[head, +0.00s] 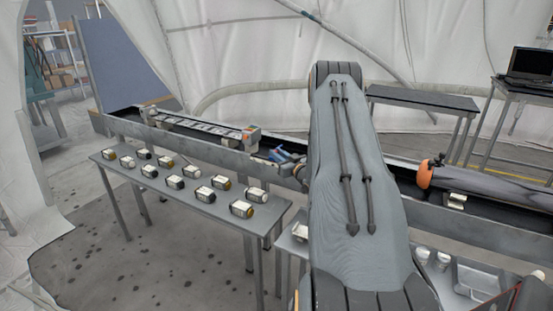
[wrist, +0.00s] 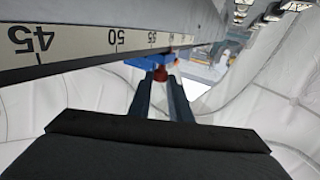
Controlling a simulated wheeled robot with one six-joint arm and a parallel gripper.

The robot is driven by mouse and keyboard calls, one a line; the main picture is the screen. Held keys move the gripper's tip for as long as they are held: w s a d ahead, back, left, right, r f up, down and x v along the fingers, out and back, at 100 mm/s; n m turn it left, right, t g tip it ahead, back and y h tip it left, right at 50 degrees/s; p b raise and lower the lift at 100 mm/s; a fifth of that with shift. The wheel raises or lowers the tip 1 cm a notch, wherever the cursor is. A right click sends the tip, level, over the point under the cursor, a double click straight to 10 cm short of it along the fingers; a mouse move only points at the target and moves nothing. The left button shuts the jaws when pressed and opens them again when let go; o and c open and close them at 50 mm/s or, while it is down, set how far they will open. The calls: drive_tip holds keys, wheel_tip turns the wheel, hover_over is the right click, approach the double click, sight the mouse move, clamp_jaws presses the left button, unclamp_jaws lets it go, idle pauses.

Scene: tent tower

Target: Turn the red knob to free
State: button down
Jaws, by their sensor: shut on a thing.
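The red knob (wrist: 160,73) shows in the wrist view, small and dark red, at the underside of a blue part (wrist: 152,50). My gripper (wrist: 160,83) has its two dark fingers on either side of the knob, shut on it. The blue part is beside a long rail with a printed number scale (wrist: 90,45). In the head view my arm covers the middle, and I cannot make out the knob or the fingertips there. A blue piece (head: 280,155) shows on the rail just left of my arm. The knob's marking is not readable.
A table (head: 190,215) with several small labelled blocks stands in front of the long trough (head: 210,138). An orange-ended grey roll (head: 425,174) lies right of my arm. A laptop (head: 529,66) stands on a table at the back right. White tent walls surround the place.

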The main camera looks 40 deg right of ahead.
drive_tip(key=shift+d+n+y, duration=0.2)
drive_tip(key=shift+n+y, duration=0.2)
drive_tip(key=shift+y, duration=0.2)
drive_tip(key=c, duration=1.6)
unclamp_jaws()
drive_tip(key=shift+c, duration=0.2)
drive_tip(key=shift+s, duration=0.1)
drive_tip(key=s+b, duration=0.2)
drive_tip(key=s, duration=0.5)
drive_tip(key=shift+s+a, duration=0.25)
drive_tip(key=shift+s, duration=0.1)
